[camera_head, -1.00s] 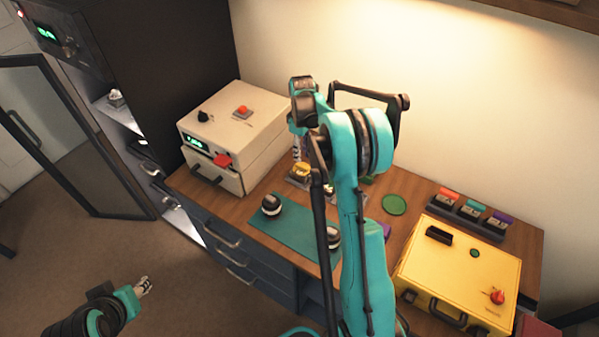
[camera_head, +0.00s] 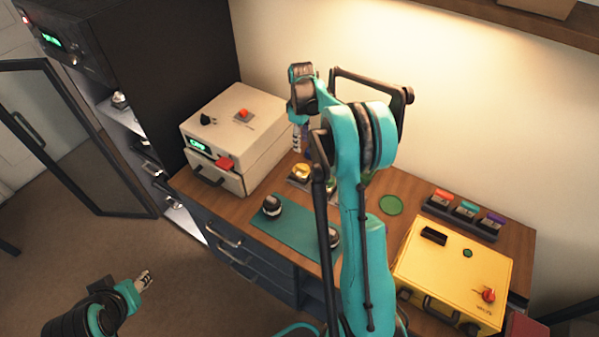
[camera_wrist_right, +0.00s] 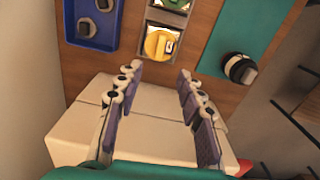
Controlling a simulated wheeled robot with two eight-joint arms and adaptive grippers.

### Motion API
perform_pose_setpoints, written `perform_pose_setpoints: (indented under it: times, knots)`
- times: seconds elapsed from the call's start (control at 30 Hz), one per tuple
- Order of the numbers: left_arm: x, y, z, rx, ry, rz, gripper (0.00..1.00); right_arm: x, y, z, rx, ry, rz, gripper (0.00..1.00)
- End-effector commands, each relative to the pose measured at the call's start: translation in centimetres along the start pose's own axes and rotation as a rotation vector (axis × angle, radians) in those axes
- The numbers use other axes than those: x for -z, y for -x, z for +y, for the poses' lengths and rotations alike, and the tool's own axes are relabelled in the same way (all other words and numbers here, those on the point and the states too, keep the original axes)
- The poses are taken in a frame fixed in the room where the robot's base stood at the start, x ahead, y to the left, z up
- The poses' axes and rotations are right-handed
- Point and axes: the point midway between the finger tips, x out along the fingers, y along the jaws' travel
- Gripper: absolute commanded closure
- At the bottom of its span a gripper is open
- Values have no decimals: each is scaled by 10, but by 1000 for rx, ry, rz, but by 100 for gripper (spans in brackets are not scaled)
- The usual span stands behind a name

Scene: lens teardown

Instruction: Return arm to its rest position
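My right arm (camera_head: 362,220) is teal and black and rises through the middle of the head view, bent at the top. My right gripper (camera_head: 301,148) hangs beside the right side of the white box, partly hidden by the arm. In the right wrist view my right gripper (camera_wrist_right: 158,78) has its two fingers wide apart with nothing between them, above the white box (camera_wrist_right: 75,135). My left gripper (camera_head: 146,278) is low at the left over the floor, away from the bench. It is too small to tell whether its fingers are apart.
The white box (camera_head: 245,140) stands at the bench's back left. A teal mat (camera_head: 290,228) carries dark round lens parts (camera_head: 271,204). A yellow case (camera_head: 455,270) is at right, near a three-slot rack (camera_head: 462,216). An open cabinet door (camera_head: 70,135) stands at left.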

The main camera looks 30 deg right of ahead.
Motion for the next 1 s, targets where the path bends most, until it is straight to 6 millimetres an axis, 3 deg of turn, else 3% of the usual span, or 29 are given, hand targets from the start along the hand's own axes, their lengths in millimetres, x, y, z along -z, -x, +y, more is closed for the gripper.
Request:
perform_pose_setpoints:
  times: [0.33, 0.47, 0.57, 0.8, 1.0]
  knots:
    - [-1, -1, 0, 0, 0, 0, 60, 0, 0, -1, -1, -1, 1, 62]
    - [-4, -5, 0, 0, 0, 0, 60, 1, 10, -15, -18, -18, 16, 62]
    - [-9, -13, 0, 0, 0, 0, 60, 0, 26, -39, -50, -54, 49, 62]
    - [-24, -34, 0, 0, 0, 0, 60, -19, 61, -125, -135, -182, 178, 62]
    - [-36, -50, 0, 0, 0, 0, 60, -49, 64, -196, -177, -290, 307, 62]
